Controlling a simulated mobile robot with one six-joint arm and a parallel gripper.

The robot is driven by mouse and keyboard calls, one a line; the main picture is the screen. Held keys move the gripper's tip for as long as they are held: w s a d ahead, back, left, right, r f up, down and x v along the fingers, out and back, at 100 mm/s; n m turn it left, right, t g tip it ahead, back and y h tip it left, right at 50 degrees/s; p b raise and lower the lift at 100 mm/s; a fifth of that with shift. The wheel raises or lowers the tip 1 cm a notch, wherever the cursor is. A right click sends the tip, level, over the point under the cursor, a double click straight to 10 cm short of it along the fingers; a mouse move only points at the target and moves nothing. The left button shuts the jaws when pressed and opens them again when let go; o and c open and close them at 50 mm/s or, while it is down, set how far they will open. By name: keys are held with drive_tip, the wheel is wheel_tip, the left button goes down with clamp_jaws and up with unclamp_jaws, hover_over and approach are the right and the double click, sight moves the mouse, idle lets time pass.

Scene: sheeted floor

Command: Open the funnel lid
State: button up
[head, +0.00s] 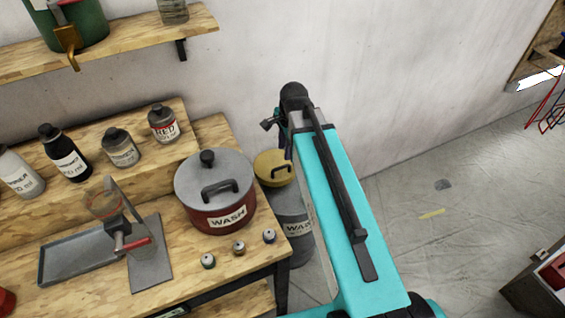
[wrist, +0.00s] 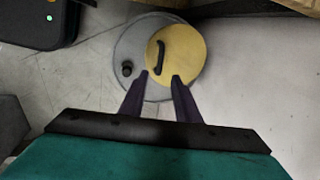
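A round yellow lid (head: 275,168) with a dark bar handle sits on top of a grey drum (head: 290,205) beside the workbench; the drum's label is partly hidden by my arm. In the wrist view the yellow lid (wrist: 190,72) lies flat over the right part of the grey drum top (wrist: 128,45), with its black handle (wrist: 159,58) just beyond my fingertips. My gripper (wrist: 160,77) is open and empty, its two fingers apart over the near part of the lid. I cannot tell the exact height gap.
A red pot (head: 205,210) labelled WASH with a grey lid stands on the workbench, left of the drum. Small caps (head: 239,248), a stand with a clear funnel (head: 105,203) and several bottles (head: 163,122) are also there. A black cap (wrist: 127,68) is on the drum top. Floor to the right is mostly free.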

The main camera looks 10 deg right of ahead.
drive_tip(key=shift+w+a+f+p, duration=0.1)
drive_tip(key=shift+w+f+p, duration=0.25)
drive_tip(key=shift+f, duration=1.3)
drive_tip(key=shift+w+a+f+p, duration=0.1)
drive_tip(key=shift+w+f+p, duration=0.2)
drive_tip(key=shift+f, duration=1.3)
drive_tip(key=shift+w+f+p, duration=0.3)
drive_tip(key=shift+f+p, duration=0.05)
drive_tip(key=shift+f, duration=1.3)
clamp_jaws()
